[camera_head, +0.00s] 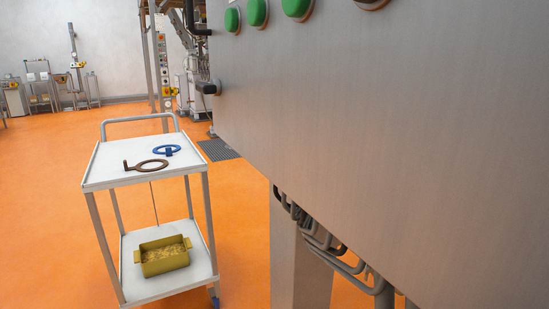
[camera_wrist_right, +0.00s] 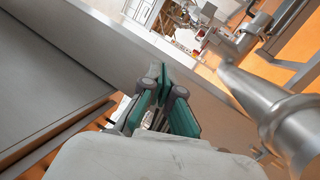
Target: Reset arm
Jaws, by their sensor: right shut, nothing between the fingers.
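My right gripper (camera_wrist_right: 162,84) shows in the right wrist view. Its green-padded fingers are together at the tips, with nothing between them. It points toward a long grey metal beam or panel edge (camera_wrist_right: 100,45); I cannot tell whether it touches it. Neither gripper shows in the head view, and my left gripper is in no frame.
A large steel panel (camera_head: 390,130) with green buttons (camera_head: 257,12) fills the right of the head view. A white trolley (camera_head: 105,172) holds a blue ring tool (camera_head: 174,149), a brown ring tool (camera_head: 150,166) and a yellow bin (camera_head: 165,262). Orange floor lies left. A metal pipe (camera_wrist_right: 265,105) runs right of the gripper.

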